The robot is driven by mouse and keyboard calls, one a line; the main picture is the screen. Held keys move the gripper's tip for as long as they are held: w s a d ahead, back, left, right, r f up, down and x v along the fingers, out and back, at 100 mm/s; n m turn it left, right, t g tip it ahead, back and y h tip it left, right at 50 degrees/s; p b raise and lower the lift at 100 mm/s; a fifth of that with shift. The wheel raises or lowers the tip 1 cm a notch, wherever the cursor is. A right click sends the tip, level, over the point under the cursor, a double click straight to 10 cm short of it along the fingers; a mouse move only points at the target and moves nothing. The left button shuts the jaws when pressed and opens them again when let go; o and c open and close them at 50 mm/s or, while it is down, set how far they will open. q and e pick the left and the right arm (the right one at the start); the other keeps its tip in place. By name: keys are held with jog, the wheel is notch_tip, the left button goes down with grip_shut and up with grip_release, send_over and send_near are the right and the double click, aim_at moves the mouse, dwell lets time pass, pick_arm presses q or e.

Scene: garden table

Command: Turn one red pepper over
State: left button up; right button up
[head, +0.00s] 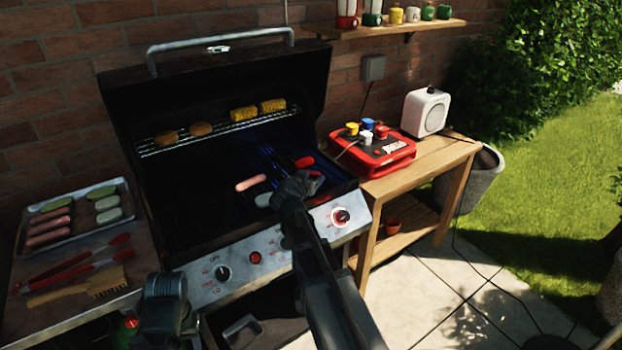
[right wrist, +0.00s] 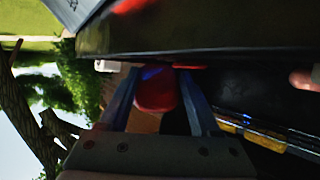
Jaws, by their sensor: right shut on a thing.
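My right gripper (head: 308,182) is low over the right part of the grill grate (head: 190,200). In the right wrist view its two fingers (right wrist: 157,98) are shut on a red pepper (right wrist: 155,92), which lies between them. In the head view the held pepper (head: 316,174) shows only partly beside the fingers. Another red pepper (head: 304,162) lies on the grate just behind it. Part of my left arm shows at the bottom left of the head view, but its fingers do not.
A sausage (head: 250,183) and a pale slice (head: 263,200) lie left of the right gripper. The raised lid (head: 215,85) stands behind; corn (head: 243,113) and patties sit on the upper rack (head: 220,128). A food tray (head: 128,200) and red tongs (head: 75,262) are at left.

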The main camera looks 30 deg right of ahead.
jog(key=shift+f+b, duration=0.45)
jog(key=shift+f, duration=0.15)
jog(key=o, duration=1.4)
jog(key=shift+r, duration=0.1)
jog(key=p+v, duration=0.5)
jog(key=v, duration=0.9)
jog(key=shift+w, duration=0.1)
